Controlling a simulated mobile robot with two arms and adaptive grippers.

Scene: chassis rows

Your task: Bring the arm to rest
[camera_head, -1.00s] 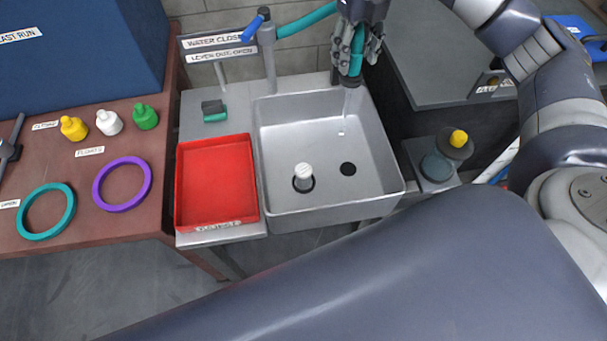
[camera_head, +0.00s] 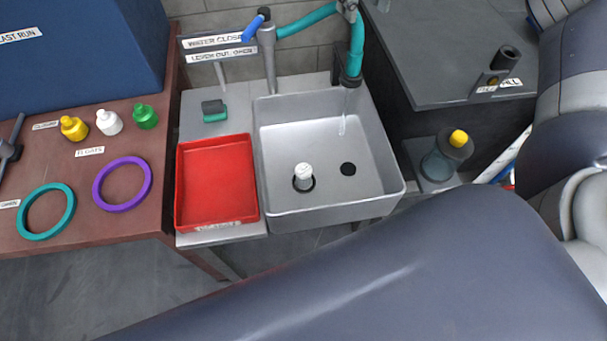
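Neither gripper shows in the head view now. Part of my arm (camera_head: 565,110) comes in at the right edge, and a large dark link of mine fills the bottom. The teal hose (camera_head: 357,45) ends in a dark nozzle over the grey sink (camera_head: 330,205), and a thin stream of water falls from it. No gripper is on the hose. A white plug-like piece (camera_head: 303,172) stands in the sink, left of a dark drain hole (camera_head: 348,169).
A red tray (camera_head: 216,180) lies left of the sink. The brown table (camera_head: 90,230) holds a teal ring (camera_head: 46,211), a purple ring (camera_head: 122,184) and yellow, white and green floats. A flask with a yellow top (camera_head: 447,157) stands right of the sink, beside a dark bench (camera_head: 455,60).

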